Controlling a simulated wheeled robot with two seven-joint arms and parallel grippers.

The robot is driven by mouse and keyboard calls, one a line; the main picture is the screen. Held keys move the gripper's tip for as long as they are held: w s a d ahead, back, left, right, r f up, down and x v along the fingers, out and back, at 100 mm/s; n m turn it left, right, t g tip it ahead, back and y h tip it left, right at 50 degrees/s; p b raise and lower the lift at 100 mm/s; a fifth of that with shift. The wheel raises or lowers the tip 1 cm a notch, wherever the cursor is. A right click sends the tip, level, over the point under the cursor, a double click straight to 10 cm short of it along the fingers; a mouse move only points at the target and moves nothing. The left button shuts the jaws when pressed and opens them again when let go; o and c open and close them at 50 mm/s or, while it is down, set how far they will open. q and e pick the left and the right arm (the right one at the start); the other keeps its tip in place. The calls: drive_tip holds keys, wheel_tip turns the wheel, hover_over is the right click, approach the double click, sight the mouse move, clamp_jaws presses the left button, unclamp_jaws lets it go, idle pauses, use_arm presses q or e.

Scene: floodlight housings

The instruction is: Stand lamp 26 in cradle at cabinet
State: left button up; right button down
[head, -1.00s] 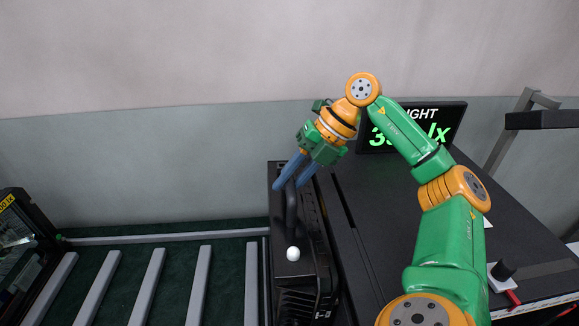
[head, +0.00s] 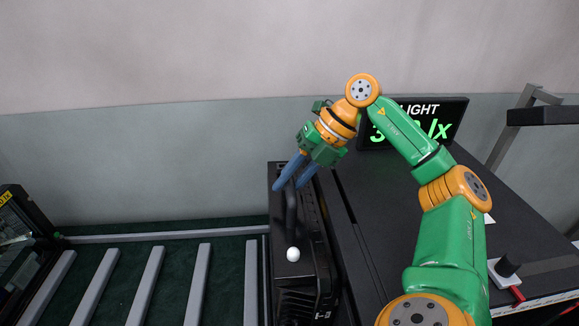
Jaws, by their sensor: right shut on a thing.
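A black finned floodlight housing (head: 278,234) hangs or stands near the middle of the head view, beside the black cabinet top. Its dark bar handle (head: 291,215) rises along its upper side, and a white round knob (head: 293,254) shows at the bar's near end. My right gripper (head: 294,178), with blue fingers, is shut on the handle from above. The label on the housing's near end is only partly legible, so I cannot confirm its number. I cannot tell whether the housing touches anything underneath. No cradle can be made out. My left gripper is not in view.
A rack of grey slats (head: 146,287) over a dark green floor fills the lower left. Another black lamp with a yellow label (head: 18,240) stands at the left edge. The black cabinet top (head: 372,200) carries a light display (head: 440,121) and a switch box (head: 505,270).

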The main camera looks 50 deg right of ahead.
drive_tip(key=shift+f+b, duration=0.85)
drive_tip(key=shift+f, duration=0.2)
idle(1.2)
drive_tip(key=shift+a+f, duration=0.2)
drive_tip(key=shift+f, duration=0.15)
idle(0.3)
drive_tip(key=c, duration=0.9)
unclamp_jaws()
drive_tip(key=shift+o, duration=1.3)
drive_tip(key=shift+s, duration=0.1)
drive_tip(key=shift+s+r, duration=0.1)
drive_tip(key=shift+s, duration=0.1)
